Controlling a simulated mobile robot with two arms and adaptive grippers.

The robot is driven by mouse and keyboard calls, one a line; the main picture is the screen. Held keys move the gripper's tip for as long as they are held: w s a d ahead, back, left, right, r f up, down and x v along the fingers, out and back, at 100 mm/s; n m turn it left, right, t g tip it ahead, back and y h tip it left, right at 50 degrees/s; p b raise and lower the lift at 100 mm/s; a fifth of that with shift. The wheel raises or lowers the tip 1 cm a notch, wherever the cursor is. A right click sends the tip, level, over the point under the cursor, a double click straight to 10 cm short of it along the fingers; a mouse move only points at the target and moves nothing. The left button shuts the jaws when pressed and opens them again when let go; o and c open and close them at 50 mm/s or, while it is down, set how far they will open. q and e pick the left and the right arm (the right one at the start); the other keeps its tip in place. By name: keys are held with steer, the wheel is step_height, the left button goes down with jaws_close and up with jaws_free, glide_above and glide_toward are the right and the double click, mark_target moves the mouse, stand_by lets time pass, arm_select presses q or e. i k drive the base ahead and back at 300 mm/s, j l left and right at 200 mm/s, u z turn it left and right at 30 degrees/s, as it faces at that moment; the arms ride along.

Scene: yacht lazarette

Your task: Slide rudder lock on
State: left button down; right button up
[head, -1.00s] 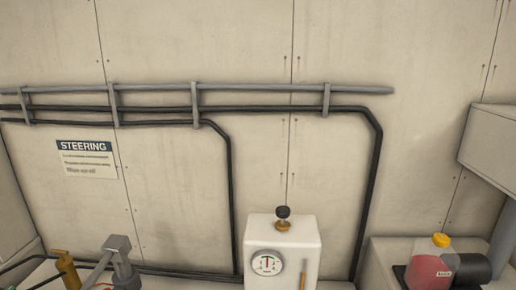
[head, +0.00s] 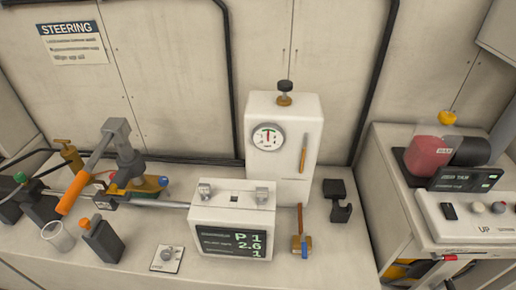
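Neither of my grippers is in the head view. A dark C-shaped block (head: 337,198), possibly the rudder lock, stands on the bench right of the white gauge cabinet. A silver rod (head: 172,203) runs along the bench at the left toward the white display box (head: 232,222). A grey lever assembly with an orange handle (head: 73,192) stands over the rod's left part. No label marks any of these as the rudder lock.
The white gauge cabinet (head: 284,170) stands against the wall. A small hammer-like tool (head: 300,240), an orange-capped bottle (head: 103,242), a cup (head: 58,236) and a switch plate (head: 167,259) are on the bench. A control panel (head: 477,212) and red jug (head: 429,153) are at right.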

mark_target(89, 227)
steer(key=k+j+z, duration=0.15)
steer(key=k, duration=0.3)
steer(key=u, duration=1.25)
